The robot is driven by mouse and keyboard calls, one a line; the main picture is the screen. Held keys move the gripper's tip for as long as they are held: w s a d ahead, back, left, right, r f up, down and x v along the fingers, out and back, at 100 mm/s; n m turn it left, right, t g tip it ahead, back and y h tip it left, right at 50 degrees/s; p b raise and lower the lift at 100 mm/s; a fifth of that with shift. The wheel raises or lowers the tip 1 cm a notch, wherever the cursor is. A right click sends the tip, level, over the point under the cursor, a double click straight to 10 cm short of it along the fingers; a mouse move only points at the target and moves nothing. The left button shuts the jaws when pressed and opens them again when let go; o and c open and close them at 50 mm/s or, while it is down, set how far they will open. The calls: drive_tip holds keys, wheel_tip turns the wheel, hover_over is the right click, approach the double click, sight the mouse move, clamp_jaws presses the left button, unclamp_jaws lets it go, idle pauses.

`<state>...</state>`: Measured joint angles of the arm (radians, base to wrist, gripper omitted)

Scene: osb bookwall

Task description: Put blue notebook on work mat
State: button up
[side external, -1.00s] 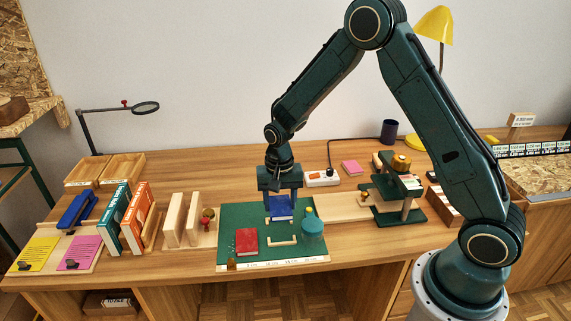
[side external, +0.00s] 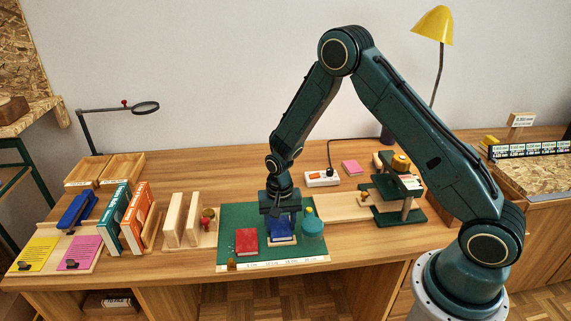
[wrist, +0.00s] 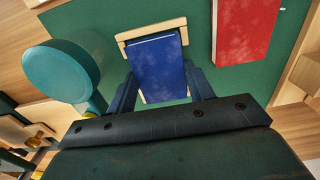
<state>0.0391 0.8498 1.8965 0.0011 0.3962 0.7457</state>
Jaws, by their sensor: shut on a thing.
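The blue notebook (side external: 283,230) is upright in the side view, low over the green work mat (side external: 230,215). My gripper (side external: 282,217) is shut on it from above. In the wrist view the notebook (wrist: 155,68) sits between my two fingers, lined up with a pale wooden bracket (wrist: 150,30) on the mat (wrist: 90,18). Whether its lower edge touches the mat is hidden.
A red book (side external: 247,242) lies left of the notebook on the mat. Wooden upright dividers (side external: 173,220) stand left of the mat, and a green stand (side external: 404,207) stands to the right.

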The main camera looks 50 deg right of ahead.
sight(280, 226)
drive_tip(key=shift+f, duration=0.2)
drive_tip(key=o, duration=1)
wheel_tip(280, 226, up, 12)
drive_tip(key=shift+r, duration=0.1)
idle(0.5)
idle(0.4)
